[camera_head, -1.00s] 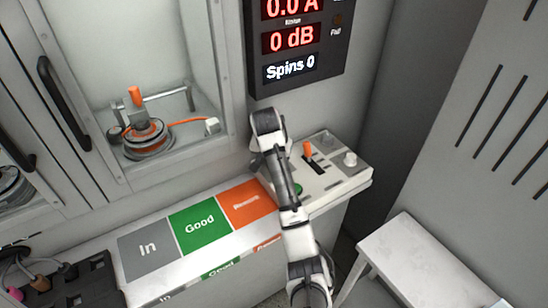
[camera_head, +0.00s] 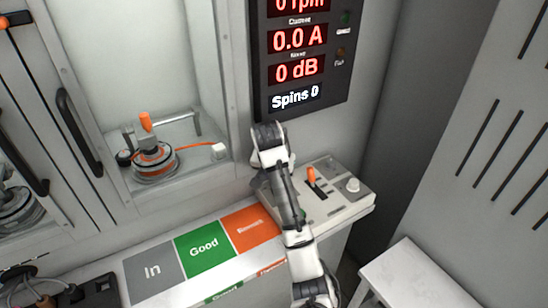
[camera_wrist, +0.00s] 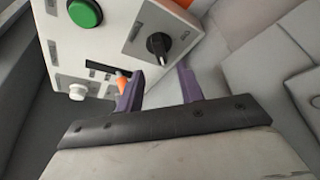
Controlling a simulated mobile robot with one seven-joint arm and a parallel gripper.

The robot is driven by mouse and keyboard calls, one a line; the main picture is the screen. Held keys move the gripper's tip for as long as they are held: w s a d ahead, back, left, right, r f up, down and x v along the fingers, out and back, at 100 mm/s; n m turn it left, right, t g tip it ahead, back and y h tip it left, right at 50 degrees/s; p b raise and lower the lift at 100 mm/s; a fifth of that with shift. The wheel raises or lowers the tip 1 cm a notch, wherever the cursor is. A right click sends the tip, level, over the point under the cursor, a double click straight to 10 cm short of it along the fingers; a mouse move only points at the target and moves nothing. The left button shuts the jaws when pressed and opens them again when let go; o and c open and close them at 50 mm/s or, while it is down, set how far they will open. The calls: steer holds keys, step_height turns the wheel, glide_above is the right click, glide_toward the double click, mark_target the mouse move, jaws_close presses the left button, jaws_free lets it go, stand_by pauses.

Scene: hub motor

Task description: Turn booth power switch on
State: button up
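The control panel (camera_head: 333,208) is a pale sloped box under the display. In the wrist view the panel (camera_wrist: 108,35) carries a black rotary switch (camera_wrist: 158,46) with its own grey plate, a green button (camera_wrist: 85,13), an orange lever (camera_wrist: 123,83) and a white knob (camera_wrist: 77,91). I cannot read its labels. My gripper (camera_wrist: 161,83) is open and empty, its purple fingers apart. The rotary switch lies just beyond the gap between the fingertips, without visible contact. The left finger overlaps the view near the orange lever. In the head view my arm hides the switch and the fingers.
The display (camera_head: 297,60) above reads 0.0 A, 0 dB and Spins 0. Left are the grey, green and orange sorting areas (camera_head: 203,246) and a glazed booth with a motor (camera_head: 154,162). A white table (camera_head: 418,275) stands at the lower right.

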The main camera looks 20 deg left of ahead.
steer(key=p+v, duration=0.4)
steer(key=v, duration=0.3)
stand_by(0.8)
